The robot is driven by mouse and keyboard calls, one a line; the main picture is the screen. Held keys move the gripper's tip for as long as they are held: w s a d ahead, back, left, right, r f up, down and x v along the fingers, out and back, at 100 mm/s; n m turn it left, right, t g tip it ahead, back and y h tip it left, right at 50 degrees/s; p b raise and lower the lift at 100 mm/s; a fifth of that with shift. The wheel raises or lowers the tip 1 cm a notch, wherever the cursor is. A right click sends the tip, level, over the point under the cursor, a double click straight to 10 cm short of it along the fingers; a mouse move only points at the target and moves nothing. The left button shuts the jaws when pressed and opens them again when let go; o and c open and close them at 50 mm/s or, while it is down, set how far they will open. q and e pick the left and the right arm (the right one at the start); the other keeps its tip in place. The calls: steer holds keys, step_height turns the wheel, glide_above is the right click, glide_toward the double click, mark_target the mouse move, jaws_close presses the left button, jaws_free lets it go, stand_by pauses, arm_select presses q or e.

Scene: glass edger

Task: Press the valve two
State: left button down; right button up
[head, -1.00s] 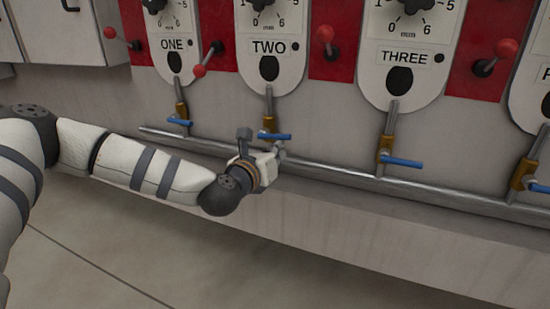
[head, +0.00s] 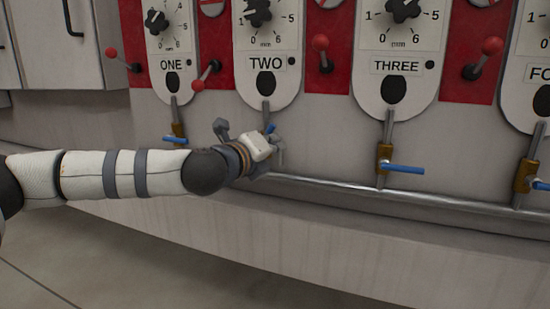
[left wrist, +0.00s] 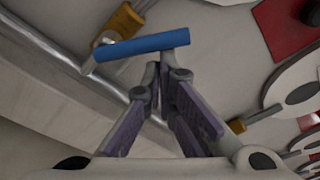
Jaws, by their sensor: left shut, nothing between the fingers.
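Valve two hangs under the white panel labelled TWO (head: 268,64). Its blue handle (head: 270,128) is mostly hidden behind my left gripper in the head view. The handle shows fully in the left wrist view (left wrist: 142,44), with its brass body (left wrist: 124,22) behind it. My left gripper (head: 279,150) is at the valve, in front of and slightly below the handle. Its fingers are shut and empty in the left wrist view (left wrist: 164,72), with the tips close to the handle's middle. I cannot tell whether they touch it. My right gripper is not in view.
Valve one (head: 175,134) is close on the left, partly behind my wrist. Valve three (head: 400,168) and another valve (head: 528,178) stand to the right. A metal pipe (head: 340,190) runs along the wall below. Red-knobbed levers (head: 320,45) stick out above.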

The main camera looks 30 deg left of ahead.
arm_select(q)
steer(key=shift+s+a+r, duration=0.15)
steer(key=shift+a+r, duration=0.5)
steer(key=shift+r, duration=0.1)
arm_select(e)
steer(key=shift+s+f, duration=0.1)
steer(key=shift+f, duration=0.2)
arm_select(q)
steer(key=shift+a+r+b, duration=0.15)
steer(key=shift+b, duration=0.15)
stand_by(0.7)
